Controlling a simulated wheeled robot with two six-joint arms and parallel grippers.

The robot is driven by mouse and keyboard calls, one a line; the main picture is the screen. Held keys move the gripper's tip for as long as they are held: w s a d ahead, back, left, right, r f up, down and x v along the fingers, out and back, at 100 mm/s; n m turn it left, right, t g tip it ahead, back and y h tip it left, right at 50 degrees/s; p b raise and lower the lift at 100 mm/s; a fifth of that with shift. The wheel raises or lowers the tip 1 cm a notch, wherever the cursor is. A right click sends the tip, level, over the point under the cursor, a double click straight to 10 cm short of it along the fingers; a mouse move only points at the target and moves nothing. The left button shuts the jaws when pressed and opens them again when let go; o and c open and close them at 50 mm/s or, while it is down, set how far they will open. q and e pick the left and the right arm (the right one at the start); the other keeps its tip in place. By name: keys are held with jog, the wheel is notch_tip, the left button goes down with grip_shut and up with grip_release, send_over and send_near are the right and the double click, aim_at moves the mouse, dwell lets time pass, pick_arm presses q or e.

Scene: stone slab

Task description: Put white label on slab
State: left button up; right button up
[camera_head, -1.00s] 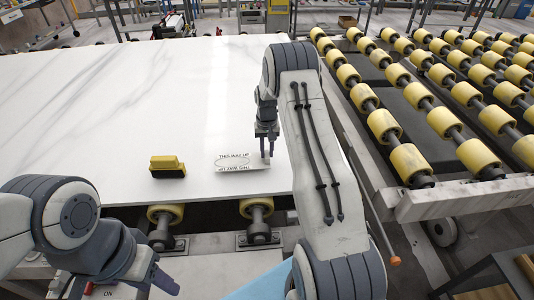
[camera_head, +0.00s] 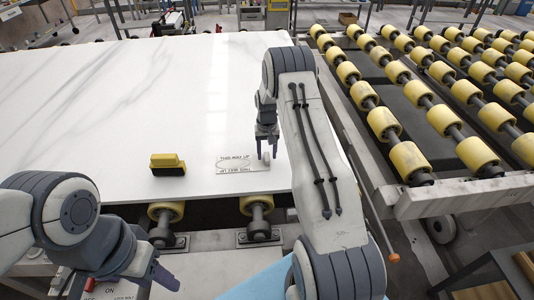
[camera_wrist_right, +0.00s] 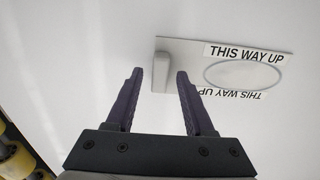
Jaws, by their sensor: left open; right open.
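The white label (camera_head: 234,164) lies on the white slab (camera_head: 120,110) near its front edge. In the right wrist view the label (camera_wrist_right: 190,64) is a pale flat plate with a raised grey tab, an oval outline and two "THIS WAY UP" strips. My right gripper (camera_head: 267,150) is above the slab at the label's right end, by the tab (camera_head: 265,158). My left gripper (camera_head: 168,282) is open and empty in front of the slab, low at the left.
A yellow block with a dark underside (camera_head: 167,164) stands on the slab left of the label. Yellow conveyor rollers (camera_head: 400,110) run along the right side, and more rollers (camera_head: 256,208) show below the slab's front edge. The slab's rear and left are clear.

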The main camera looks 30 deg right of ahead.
jog(key=shift+r+b, duration=0.3)
jog(key=shift+r, duration=0.15)
notch_tip(320, 180, up, 10)
jog(key=r+b, duration=0.1)
jog(key=b, duration=0.1)
jog(key=s+a+r+n, duration=0.2)
jog(key=s+a+r, duration=0.1)
jog(key=a, duration=0.5)
jog(key=s+a+r+n, duration=0.1)
jog(key=s+a+r, duration=0.2)
jog(key=a, duration=0.4)
jog(key=s+a+r+n, duration=0.2)
jog(key=a, duration=0.6)
jog(key=s+a+n, duration=0.3)
jog(key=s+a, duration=0.1)
jog(key=s, duration=0.9)
jog(key=s+a+r+n+y, duration=0.1)
jog(key=s+a+n, duration=0.3)
jog(key=s, duration=0.9)
jog(key=shift+s+a+n, duration=0.3)
jog(key=shift+a, duration=0.3)
jog(key=shift+d, duration=0.1)
